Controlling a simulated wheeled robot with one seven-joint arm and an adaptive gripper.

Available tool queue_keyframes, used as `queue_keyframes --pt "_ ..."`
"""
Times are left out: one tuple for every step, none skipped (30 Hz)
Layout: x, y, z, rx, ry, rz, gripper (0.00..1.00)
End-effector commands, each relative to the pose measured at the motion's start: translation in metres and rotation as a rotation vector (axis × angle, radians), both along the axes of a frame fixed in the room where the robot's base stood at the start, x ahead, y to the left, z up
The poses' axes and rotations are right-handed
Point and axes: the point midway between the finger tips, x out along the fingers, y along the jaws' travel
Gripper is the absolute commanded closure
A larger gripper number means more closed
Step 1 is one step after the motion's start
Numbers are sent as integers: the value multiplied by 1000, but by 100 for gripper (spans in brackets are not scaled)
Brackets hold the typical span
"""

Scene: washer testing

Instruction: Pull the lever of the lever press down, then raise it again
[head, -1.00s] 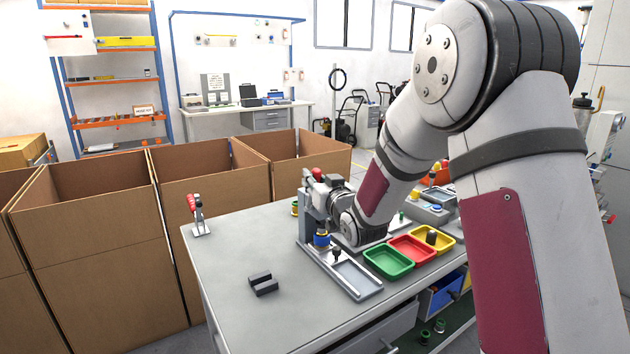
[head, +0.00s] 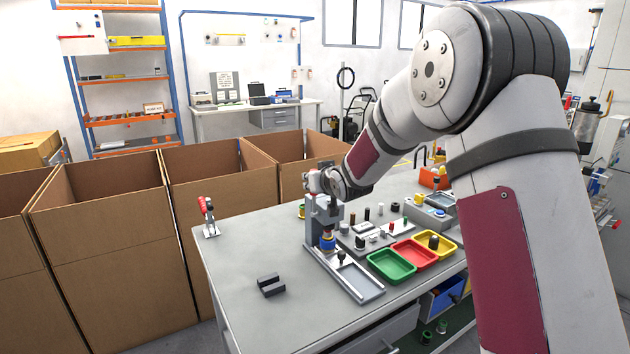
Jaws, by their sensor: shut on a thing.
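The lever press (head: 312,232) is a grey upright frame with a blue and brass ram, standing on the table left of the coloured trays. My gripper (head: 312,181) is at the top of the press, shut on its lever. The gripper and my wrist mostly hide the lever, and only a little red shows beside the fingers. The lever's exact angle cannot be made out. My arm reaches in from the right, with the wrist up and to the right of the press head.
Green (head: 391,266), red (head: 414,250) and yellow (head: 436,243) trays stand right of the press. A red toggle clamp (head: 208,214) and a dark block (head: 270,284) are on the left of the grey table (head: 240,255). Cardboard boxes (head: 110,240) line its far side.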

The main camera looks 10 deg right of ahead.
Motion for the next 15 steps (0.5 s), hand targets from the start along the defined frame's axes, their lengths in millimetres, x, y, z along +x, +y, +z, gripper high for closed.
queue_keyframes --pt "1 0 1 -2 -4 2 100" --pt "1 0 1 -2 -4 2 100" --pt "1 0 1 -2 -5 2 100" --pt "1 0 1 -2 -5 2 75" --pt "1 0 1 -2 -5 2 68" --pt "1 0 1 -1 -5 2 59" --pt "1 0 1 -1 -5 2 58" --pt "1 0 1 -1 -5 2 58" --pt "1 0 1 -1 -4 2 58" --pt "1 0 1 -1 -4 2 58" --pt "1 0 1 -1 -4 2 58" --pt "1 0 1 0 -4 1 58" --pt "1 0 1 0 -4 1 58" --pt "1 0 1 0 -4 1 58" --pt "0 0 1 0 -4 1 58"
